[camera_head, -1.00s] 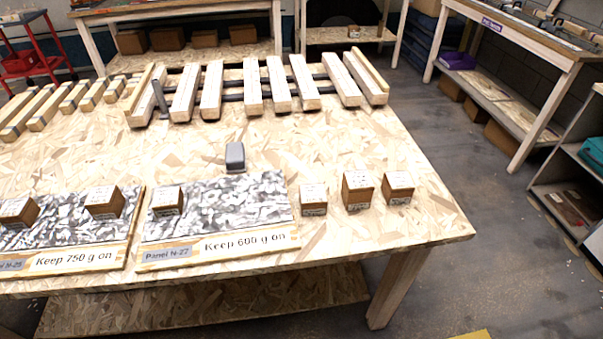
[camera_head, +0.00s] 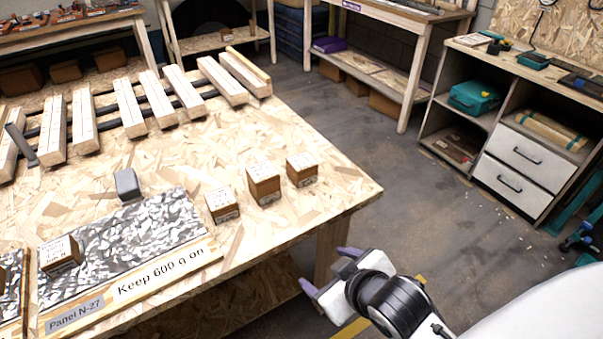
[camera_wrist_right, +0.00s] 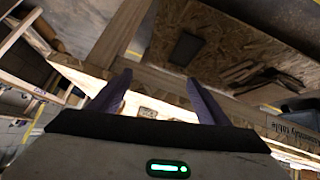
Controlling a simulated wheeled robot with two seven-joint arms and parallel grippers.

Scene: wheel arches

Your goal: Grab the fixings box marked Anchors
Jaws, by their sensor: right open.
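Three small brown boxes with white labels stand near the right end of the wooden table (camera_head: 330,182) in the head view: a smaller box (camera_head: 222,206), a taller box (camera_head: 263,184) and another box (camera_head: 302,170). A further box (camera_head: 60,254) stands on the silvery panel (camera_head: 128,240). The lettering is too small to read, so I cannot tell which is marked Anchors. My right gripper (camera_head: 328,270) is open and empty beyond the table's right front edge, apart from the boxes. Its two purple fingers also show in the wrist view (camera_wrist_right: 158,100). My left gripper is not in view.
The panel's front strip reads "Keep 600 g on". A dark grey block (camera_head: 127,185) stands behind it. A slatted wooden frame (camera_head: 132,107) lies at the back of the table. A shelf unit with drawers (camera_head: 515,160) stands at the right, across open floor (camera_head: 410,210).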

